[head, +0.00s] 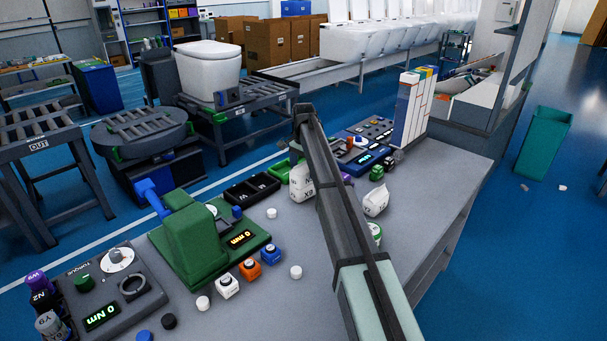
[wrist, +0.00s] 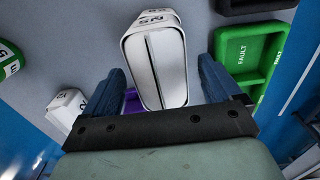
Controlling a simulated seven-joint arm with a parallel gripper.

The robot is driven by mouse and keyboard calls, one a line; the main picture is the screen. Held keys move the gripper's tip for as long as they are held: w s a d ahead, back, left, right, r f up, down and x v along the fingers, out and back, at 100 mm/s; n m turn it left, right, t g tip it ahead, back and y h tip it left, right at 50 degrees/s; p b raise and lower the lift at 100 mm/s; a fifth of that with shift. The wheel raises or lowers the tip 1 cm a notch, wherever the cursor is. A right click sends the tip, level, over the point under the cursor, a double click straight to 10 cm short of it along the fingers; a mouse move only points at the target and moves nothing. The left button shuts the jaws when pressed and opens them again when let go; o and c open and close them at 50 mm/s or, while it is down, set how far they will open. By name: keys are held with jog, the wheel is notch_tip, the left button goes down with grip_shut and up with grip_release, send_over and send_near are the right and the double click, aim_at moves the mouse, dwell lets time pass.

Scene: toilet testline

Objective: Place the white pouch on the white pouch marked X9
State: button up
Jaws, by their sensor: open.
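In the head view, one white pouch (head: 301,184) stands beside the arm, near the green tray. A second white pouch (head: 375,201) stands to the right of the arm. Both have dark printed labels that I cannot read surely. My gripper (wrist: 160,72) is open in the wrist view. Its blue fingers lie on either side of a white pouch (wrist: 157,62) with a dark seam and an upside-down label. I see gaps between fingers and pouch. Another white pouch (wrist: 68,106) sits at the left. In the head view my arm hides the gripper.
A green tray marked FAULT (wrist: 245,55) lies close to the right finger. A purple item (wrist: 132,102) is partly hidden behind the pouch. In the head view, a black tray (head: 250,189), a green device (head: 195,245) and a blue panel (head: 365,143) stand around. The front right of the table is clear.

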aim_at(303, 168)
notch_tip(303, 168, up, 9)
dwell(0.3)
